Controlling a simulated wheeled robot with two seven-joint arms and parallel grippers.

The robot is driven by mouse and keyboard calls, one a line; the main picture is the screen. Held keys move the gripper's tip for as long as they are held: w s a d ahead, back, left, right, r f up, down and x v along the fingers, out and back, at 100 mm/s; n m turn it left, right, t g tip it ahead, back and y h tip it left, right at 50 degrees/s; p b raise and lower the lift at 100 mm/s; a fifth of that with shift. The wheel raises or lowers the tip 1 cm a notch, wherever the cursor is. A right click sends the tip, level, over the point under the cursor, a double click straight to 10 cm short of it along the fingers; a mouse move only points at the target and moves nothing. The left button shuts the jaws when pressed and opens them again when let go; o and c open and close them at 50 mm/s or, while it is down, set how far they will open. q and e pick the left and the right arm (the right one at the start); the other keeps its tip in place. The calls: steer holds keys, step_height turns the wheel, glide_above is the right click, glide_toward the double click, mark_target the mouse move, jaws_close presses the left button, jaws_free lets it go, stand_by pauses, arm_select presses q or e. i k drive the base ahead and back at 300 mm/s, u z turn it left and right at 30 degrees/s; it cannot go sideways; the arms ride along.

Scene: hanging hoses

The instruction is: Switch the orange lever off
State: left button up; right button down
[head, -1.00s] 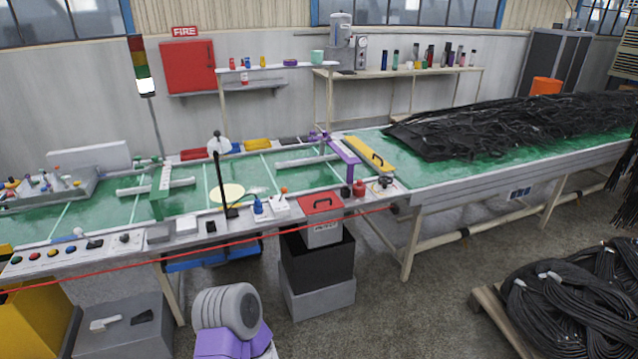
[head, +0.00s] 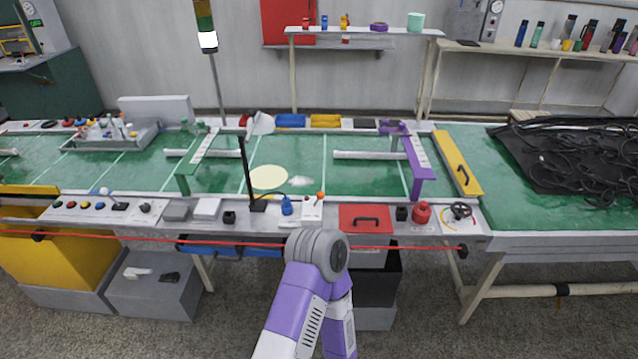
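The orange lever (head: 321,194) is small, with a round orange knob, and stands on a white box (head: 312,209) at the front edge of the green bench. It is too small to tell which way it is set. A purple and grey link of my own arm (head: 300,300) rises from the bottom of the head view, and its rounded grey joint sits just in front of and below the white box. I cannot tell which arm it is. Neither gripper shows in the head view.
A blue object (head: 287,206) and a black post (head: 247,175) stand left of the lever. A red panel with a handle (head: 365,217) and a red knob (head: 421,213) are to its right. A red cord (head: 150,240) runs along the bench front.

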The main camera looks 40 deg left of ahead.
mark_target(320, 195)
steer(key=u, duration=0.9)
steer(key=i, duration=0.8)
steer(key=u, duration=0.85)
